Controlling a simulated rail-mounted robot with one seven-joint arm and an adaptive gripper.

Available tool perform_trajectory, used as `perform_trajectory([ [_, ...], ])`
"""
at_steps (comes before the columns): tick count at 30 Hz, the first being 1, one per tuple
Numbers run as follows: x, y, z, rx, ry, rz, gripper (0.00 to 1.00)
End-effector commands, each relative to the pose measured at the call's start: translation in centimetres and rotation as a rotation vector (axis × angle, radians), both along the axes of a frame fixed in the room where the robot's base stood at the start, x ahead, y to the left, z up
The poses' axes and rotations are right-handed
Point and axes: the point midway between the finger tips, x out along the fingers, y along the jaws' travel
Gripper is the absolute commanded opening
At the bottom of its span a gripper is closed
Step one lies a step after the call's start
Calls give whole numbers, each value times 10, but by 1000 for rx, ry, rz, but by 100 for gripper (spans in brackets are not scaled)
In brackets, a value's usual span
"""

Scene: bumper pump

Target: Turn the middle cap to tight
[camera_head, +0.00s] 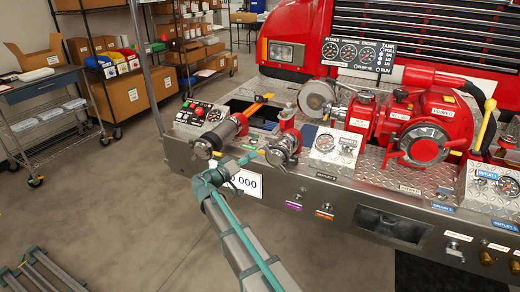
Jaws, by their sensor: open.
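A silver cap (281,151) with lugs sits on the front of the bumper, a little left of the middle of the view. I take it to be the middle cap; its tight mark is too small to make out. My gripper (252,155) is open, just left of this cap, with its teal fingers pointing toward it. I cannot tell whether they touch it. A dark cylindrical fitting with a silver end (207,146) lies to the left of my gripper. My arm comes up from the bottom and hides part of the bumper front.
A red pump (425,130) stands on the diamond-plate bumper (395,176) at the right. Gauge panels (333,146) and a control box (200,114) stand beside the fittings. A red truck front is behind. Shelves with boxes (130,92) stand at the left.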

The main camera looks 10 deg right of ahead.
Motion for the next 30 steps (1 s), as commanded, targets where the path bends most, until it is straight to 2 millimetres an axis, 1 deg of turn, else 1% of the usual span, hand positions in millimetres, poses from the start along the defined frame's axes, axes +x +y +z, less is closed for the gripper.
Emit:
perform_trajectory([
  [5,13,-16,0,3,0,-2,47],
  [12,40,-47,1,3,2,-3,47],
  [18,58,-69,0,3,2,-2,47],
  [24,66,-79,-1,3,2,-1,47],
  [30,67,-81,-1,3,2,-1,47],
])
